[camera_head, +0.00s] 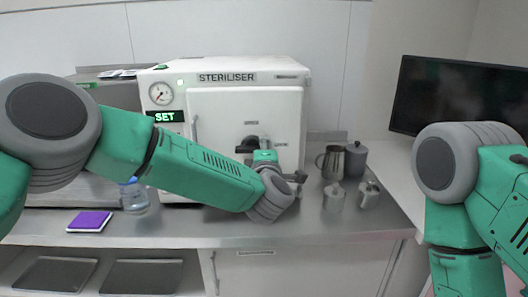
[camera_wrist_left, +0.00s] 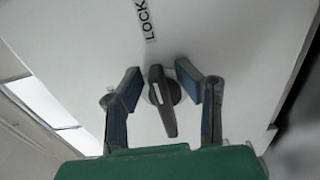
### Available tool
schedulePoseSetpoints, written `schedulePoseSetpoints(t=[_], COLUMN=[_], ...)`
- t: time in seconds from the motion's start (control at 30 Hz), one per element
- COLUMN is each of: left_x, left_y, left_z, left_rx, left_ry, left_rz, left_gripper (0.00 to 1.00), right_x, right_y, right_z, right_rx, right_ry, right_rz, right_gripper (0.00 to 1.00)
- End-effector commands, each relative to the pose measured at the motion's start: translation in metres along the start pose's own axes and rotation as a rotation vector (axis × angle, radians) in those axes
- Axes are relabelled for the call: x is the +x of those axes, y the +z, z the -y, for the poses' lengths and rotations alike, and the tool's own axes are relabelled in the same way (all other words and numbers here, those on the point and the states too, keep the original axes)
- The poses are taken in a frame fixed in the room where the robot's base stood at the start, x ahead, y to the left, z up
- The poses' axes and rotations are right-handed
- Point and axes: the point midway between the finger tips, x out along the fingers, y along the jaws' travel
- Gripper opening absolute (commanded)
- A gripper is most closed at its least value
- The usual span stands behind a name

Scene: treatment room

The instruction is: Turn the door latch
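The door latch (camera_wrist_left: 165,112) is a dark lever on a round hub on the white steriliser door (camera_head: 218,115). A "LOCK" label is beside it in the left wrist view. My left gripper (camera_wrist_left: 171,88) is open, with one finger on each side of the lever and a visible gap to each. In the head view the latch (camera_head: 250,142) is a dark shape at the door, and my left gripper (camera_head: 265,158) is in front of it, partly covering it; its fingers are hard to make out there. My right arm shows at the right, but its gripper is out of frame.
The steriliser (camera_head: 170,75) has a pressure gauge and a lit "SET" display. Metal jugs (camera_head: 330,162) and small pots stand on the counter (camera_head: 330,222) to the right. A purple pad (camera_head: 90,221) and a glass jar (camera_head: 134,197) are on the left. A dark monitor (camera_head: 460,98) stands at the right.

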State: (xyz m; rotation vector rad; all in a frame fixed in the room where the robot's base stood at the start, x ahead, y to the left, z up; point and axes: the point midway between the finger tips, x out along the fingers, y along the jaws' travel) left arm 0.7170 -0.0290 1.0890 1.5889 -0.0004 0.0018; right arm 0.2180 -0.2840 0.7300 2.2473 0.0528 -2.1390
Motion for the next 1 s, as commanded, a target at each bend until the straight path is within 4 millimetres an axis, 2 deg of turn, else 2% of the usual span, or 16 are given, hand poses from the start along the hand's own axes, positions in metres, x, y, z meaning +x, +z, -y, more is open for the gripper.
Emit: schedulePoseSetpoints(t=[0.17, 0.5, 0.6, 0.8, 1.0], left_x=[-0.014, -0.083, -0.098, -0.114, -0.115], left_y=[0.0, 0.004, 0.004, 0.004, 0.003], left_z=[0.001, 0.002, 0.002, 0.003, 0.003], left_rx=[-0.001, 0.003, 0.004, 0.003, 0.002], left_ry=[-0.003, -0.004, -0.003, -0.003, -0.002], left_rz=[0.003, 0.003, 0.003, 0.0, 0.0], left_gripper=[0.32, 0.32, 0.32, 0.32, 0.32], right_x=[-0.001, -0.001, -0.001, -0.001, -0.001], right_y=[0.003, 0.003, 0.002, 0.002, 0.002], right_z=[0.001, 0.0, 0.0, 0.0, 0.001], right_rx=[0.0, 0.0, 0.0, 0.0, 0.0], right_ry=[0.001, 0.0, 0.0, 0.0, 0.001], right_rz=[-0.002, -0.002, -0.002, -0.002, -0.002], right_gripper=[0.0, 0.0, 0.0, 0.0, 0.0])
